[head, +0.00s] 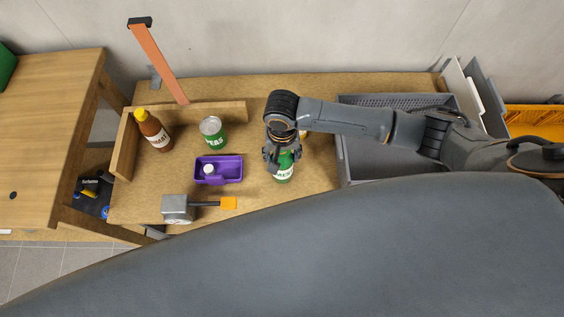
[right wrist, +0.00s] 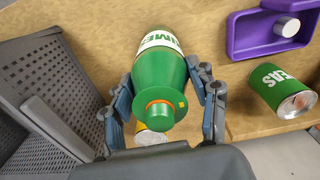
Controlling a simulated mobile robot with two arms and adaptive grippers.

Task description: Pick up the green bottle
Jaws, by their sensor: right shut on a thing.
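The green bottle (head: 285,167) stands on the wooden table, below my right gripper (head: 283,152) in the head view. The right wrist view shows the green bottle (right wrist: 159,70) with a white label and a green cap, between the two fingers of my right gripper (right wrist: 165,98). The fingers are shut on it, one on each side. In the head view the gripper hides the bottle's top. I cannot tell whether its base touches the table. My left gripper is not in view.
A green can (head: 213,134), a purple tray (head: 233,169), a brown sauce bottle (head: 154,131) and a mallet (head: 179,208) are to the left on the table. A grey crate (head: 388,157) is close on the right.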

